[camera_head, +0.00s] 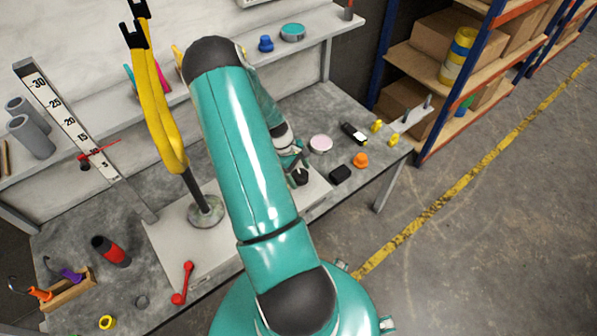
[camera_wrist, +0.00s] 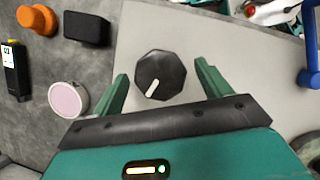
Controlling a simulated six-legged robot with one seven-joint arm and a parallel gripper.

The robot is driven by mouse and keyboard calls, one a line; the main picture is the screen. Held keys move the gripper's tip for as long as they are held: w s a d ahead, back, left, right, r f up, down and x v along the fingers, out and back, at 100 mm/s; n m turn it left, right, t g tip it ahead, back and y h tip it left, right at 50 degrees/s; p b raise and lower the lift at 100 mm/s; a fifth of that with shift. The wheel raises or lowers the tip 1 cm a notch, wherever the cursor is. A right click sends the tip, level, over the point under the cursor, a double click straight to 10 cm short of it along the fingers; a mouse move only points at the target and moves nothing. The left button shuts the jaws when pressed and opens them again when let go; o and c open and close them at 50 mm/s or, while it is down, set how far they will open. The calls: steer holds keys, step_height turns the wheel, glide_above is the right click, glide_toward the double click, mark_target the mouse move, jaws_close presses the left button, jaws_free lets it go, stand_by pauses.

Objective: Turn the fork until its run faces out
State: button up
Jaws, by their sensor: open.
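The yellow fork (camera_head: 160,105) stands upright in the head view, left of my arm. Its two prongs end in black tips, and a grey rod joins it to a round base (camera_head: 206,210) on a pale plate (camera_head: 165,240). Which side of it is the run, I cannot tell. A black faceted knob (camera_wrist: 160,70) with a white pointer mark lies between the fingers of my gripper (camera_wrist: 161,75) in the wrist view. The fingers are open, with gaps on both sides of the knob. In the head view my arm partly hides the gripper and knob.
A pink-topped round tin (camera_head: 321,143), a black block (camera_head: 341,174) and an orange knob (camera_head: 361,160) lie right of my gripper. A red handle (camera_head: 182,283) is at the plate's front. A blue handle (camera_wrist: 310,77) is at the wrist view's right edge.

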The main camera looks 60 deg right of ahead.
steer(key=c, duration=1)
